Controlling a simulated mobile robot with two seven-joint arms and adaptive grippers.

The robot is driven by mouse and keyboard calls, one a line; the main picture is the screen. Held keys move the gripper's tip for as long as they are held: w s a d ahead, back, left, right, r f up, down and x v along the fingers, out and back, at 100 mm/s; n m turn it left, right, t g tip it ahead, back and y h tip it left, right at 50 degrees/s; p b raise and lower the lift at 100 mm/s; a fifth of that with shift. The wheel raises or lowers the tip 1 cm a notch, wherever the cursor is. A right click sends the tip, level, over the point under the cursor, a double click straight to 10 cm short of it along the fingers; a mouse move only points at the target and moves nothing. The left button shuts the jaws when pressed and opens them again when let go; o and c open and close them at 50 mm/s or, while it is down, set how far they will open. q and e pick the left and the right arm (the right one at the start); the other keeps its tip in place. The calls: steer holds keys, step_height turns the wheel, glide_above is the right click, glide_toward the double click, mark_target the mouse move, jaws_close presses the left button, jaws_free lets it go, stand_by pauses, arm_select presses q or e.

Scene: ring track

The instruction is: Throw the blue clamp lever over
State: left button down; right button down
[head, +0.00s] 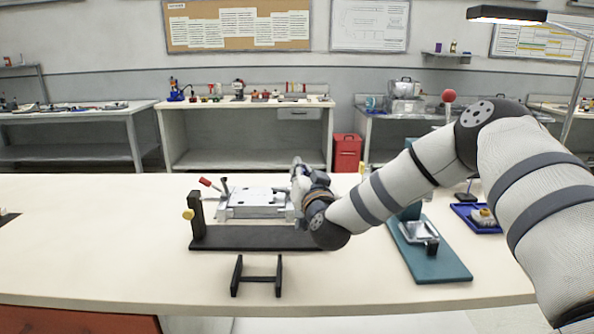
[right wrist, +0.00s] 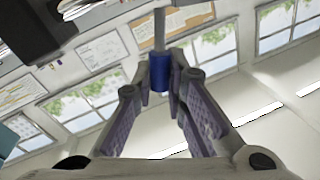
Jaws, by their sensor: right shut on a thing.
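In the right wrist view the blue clamp lever (right wrist: 158,78) shows as a blue grip on a grey rod that runs up to the top edge. My right gripper (right wrist: 160,82) is shut on the blue grip, one finger on each side. In the head view my right arm reaches in from the right to a grey metal fixture (head: 253,203) on a dark base plate (head: 250,238). My right gripper (head: 298,178) is at the fixture's right end, and the blue lever is hidden there. My left gripper is not in view.
A small black stand (head: 257,275) is in front. A teal-based device (head: 428,250) and a blue tray (head: 480,217) stand at the right. The table's left part is mostly clear.

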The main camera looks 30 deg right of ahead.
steer(key=m, duration=0.2)
steer(key=s+d+f+m, duration=0.1)
steer(key=m, duration=0.1)
steer(key=shift+d+h, duration=0.2)
steer(key=shift+h, duration=0.2)
steer(key=shift+s+d+f+m+h, duration=0.1)
steer(key=shift+d+f+m+h, duration=0.15)
steer(key=shift+m, duration=0.7)
steer(key=shift+s+d+f+m+h, duration=0.15)
steer(key=shift+d+f+m, duration=0.15)
steer(key=shift+m, duration=0.65)
steer(key=shift+f, duration=0.1)
steer(key=c, duration=1.6)
jaws_free()
steer(key=shift+a, duration=0.1)
